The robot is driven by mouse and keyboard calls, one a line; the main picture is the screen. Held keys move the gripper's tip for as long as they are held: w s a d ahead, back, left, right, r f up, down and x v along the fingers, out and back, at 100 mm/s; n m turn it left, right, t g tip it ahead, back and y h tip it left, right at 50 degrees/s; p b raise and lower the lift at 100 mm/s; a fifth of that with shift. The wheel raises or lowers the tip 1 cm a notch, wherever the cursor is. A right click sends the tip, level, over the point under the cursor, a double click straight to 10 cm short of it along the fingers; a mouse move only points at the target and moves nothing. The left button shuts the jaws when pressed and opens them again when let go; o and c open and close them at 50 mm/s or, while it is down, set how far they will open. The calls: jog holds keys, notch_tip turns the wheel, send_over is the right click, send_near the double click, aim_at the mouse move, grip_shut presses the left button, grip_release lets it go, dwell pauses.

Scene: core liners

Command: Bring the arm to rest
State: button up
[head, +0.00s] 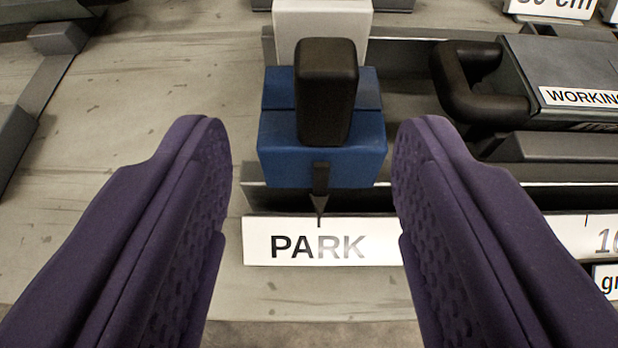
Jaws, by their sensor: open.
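My gripper (312,160) is open. Its two purple padded fingers stand wide apart on the left and right of the picture. Between and beyond the fingertips is a blue sliding block (270,140) with an upright black handle (326,92). Neither finger appears to touch the block or the handle. A small black pointer (320,190) on the block's front points down at a white label reading PARK (318,243).
Behind the block is a light grey block (320,22). At right, a dark grey box (560,70) with a thick black handle (462,88) and a WORKING label sits close by. Grey rails run rightward. The worn tabletop (120,90) at left is mostly clear, with grey bars (45,90) at its far left.

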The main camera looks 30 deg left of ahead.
jog(key=shift+s+d+r, duration=0.15)
jog(key=shift+s, duration=0.15)
